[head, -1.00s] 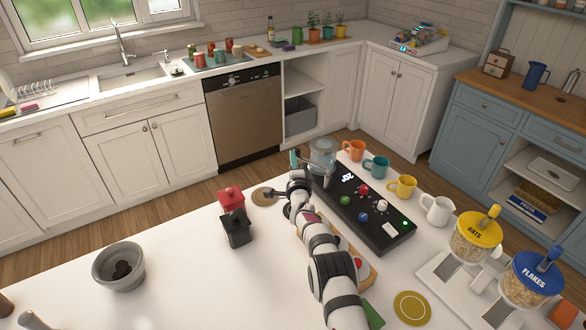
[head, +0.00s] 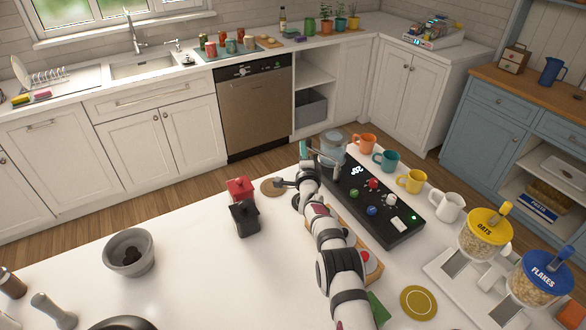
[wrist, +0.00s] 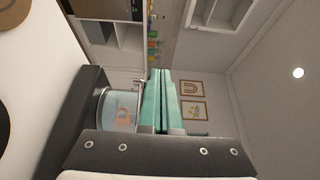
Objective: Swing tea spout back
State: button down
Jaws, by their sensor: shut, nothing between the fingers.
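The black tea machine (head: 385,220) lies on the white counter, with a clear glass tank (head: 333,150) at its far end and a lit display. The thin metal spout (head: 324,159) is by the tank, near my gripper. In the wrist view the tank (wrist: 115,108) shows bluish, and the metal spout (wrist: 139,92) stands just left of my fingers. My gripper (head: 303,149) has teal fingers, upright at the machine's far left end. In the wrist view the fingers (wrist: 160,75) are pressed together and empty. Whether they touch the spout I cannot tell.
Orange (head: 364,144), teal (head: 386,160) and yellow (head: 411,180) mugs and a white jug (head: 447,206) line the machine's right side. Red (head: 240,190) and black (head: 244,217) canisters and a round coaster (head: 272,187) stand to the left.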

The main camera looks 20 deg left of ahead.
jog(key=s+a, duration=0.2)
jog(key=s, duration=1.1)
jog(key=d+r+g+h, duration=0.2)
jog(key=d+r+g, duration=0.1)
jog(key=d+r, duration=0.25)
jog(key=s+d+r+n+g+h, duration=0.1)
jog(key=s+d+r+n+g, duration=0.35)
jog(key=s+d, duration=0.6)
jog(key=s+d+n+g, duration=0.2)
jog(key=s+d+g, duration=0.3)
jog(key=s, duration=1.3)
jog(key=s+d+n+g+h, duration=0.1)
jog(key=s+d+g, duration=0.3)
jog(key=s, duration=1.4)
jog(key=shift+s+d+r+n+g, duration=0.25)
jog(key=shift+d+r+n+g, duration=0.1)
jog(key=shift+n, duration=0.2)
